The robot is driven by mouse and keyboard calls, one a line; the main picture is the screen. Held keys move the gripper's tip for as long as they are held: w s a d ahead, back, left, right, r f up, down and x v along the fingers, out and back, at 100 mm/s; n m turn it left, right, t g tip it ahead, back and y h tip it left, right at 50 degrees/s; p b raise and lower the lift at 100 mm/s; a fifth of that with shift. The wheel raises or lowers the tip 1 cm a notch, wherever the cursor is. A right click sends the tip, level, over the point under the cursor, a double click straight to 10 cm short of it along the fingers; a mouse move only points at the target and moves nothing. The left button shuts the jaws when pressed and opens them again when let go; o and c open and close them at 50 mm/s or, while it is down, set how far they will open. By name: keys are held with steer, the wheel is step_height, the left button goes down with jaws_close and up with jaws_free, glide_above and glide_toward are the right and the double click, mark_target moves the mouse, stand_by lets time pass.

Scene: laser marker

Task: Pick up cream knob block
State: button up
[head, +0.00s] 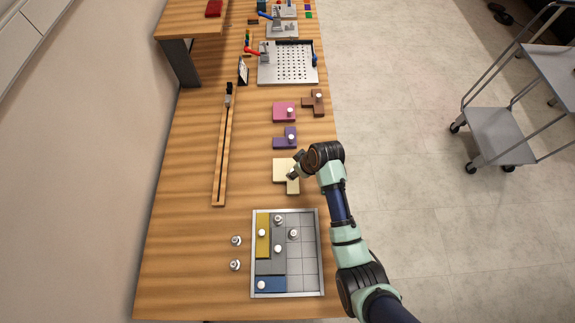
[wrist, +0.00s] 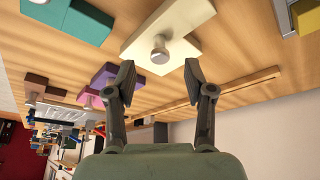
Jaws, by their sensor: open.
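The cream knob block (head: 281,167) lies on the wooden table, above the tray in the head view. It is a flat, stepped piece, and my gripper (head: 295,171) is over its right part, hiding its knob there. In the wrist view the cream block (wrist: 180,27) is at the top centre, with its round metallic knob (wrist: 160,50) standing up from it. My gripper (wrist: 160,70) is open and empty, its two fingertips apart. The knob appears between and beyond the fingertips; I see no contact.
The purple block (head: 284,138), pink block (head: 282,112) and brown block (head: 313,103) lie farther up the table. A metal-rimmed tray (head: 254,292) holds several pieces. A long slotted wooden strip (head: 223,150) lies left. Table between strip and cream block is clear.

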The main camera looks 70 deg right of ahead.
steer(key=b+x, duration=0.1)
steer(key=x, duration=0.4)
steer(key=shift+w, duration=0.15)
jaws_close()
